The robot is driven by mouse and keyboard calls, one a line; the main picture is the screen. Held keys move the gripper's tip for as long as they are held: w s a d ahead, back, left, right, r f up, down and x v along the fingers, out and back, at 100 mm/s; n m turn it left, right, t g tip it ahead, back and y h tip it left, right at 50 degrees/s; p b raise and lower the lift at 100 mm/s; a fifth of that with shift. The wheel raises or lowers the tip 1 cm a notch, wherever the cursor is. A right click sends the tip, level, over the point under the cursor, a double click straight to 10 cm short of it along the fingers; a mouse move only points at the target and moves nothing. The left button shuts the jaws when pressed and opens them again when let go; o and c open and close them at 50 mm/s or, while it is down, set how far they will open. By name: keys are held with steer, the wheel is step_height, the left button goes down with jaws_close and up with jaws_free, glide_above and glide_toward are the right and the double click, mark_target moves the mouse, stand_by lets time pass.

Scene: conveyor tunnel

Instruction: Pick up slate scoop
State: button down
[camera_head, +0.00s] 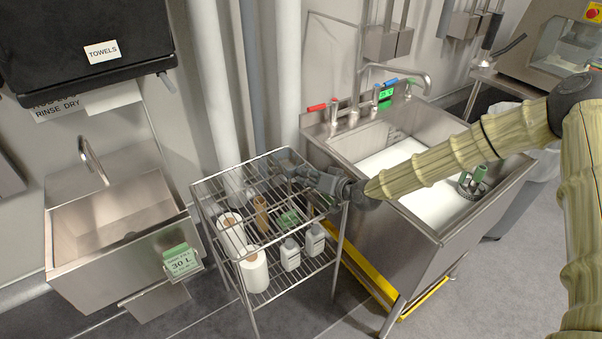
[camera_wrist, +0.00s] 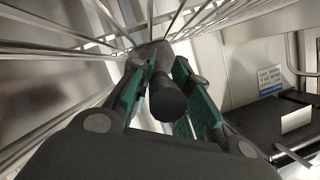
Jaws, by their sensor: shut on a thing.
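My gripper (camera_head: 300,174) is at the top shelf of the wire rack, near its back right corner. In the wrist view, the two teal-padded fingers of my gripper (camera_wrist: 170,95) are on either side of a dark rounded handle end. I take this to be the handle of the slate scoop (camera_wrist: 167,101), and my gripper is shut on it. In the head view, the grey scoop (camera_head: 285,158) shows just beyond my fingers. Its lower part is partly hidden by my gripper. I cannot tell whether it touches the shelf.
A large sink (camera_head: 420,267) stands close on the right and a hand sink (camera_head: 75,235) on the left. Pipes rise behind the rack.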

steer(key=shift+r, duration=0.1)
steer(key=shift+r, duration=0.6)
steer(key=shift+r+b, duration=0.4)
steer(key=shift+r, duration=0.5)
steer(key=s+d+r+b, duration=0.1)
steer(key=s+d, duration=0.2)
steer(key=s, duration=0.4)
steer(key=s+d+b, duration=0.1)
steer(key=s+d, duration=0.2)
steer(key=s, duration=0.5)
steer(key=shift+r, duration=0.4)
steer(key=shift+w, duration=0.1)
steer(key=c, duration=2.1)
jaws_free()
jaws_close()
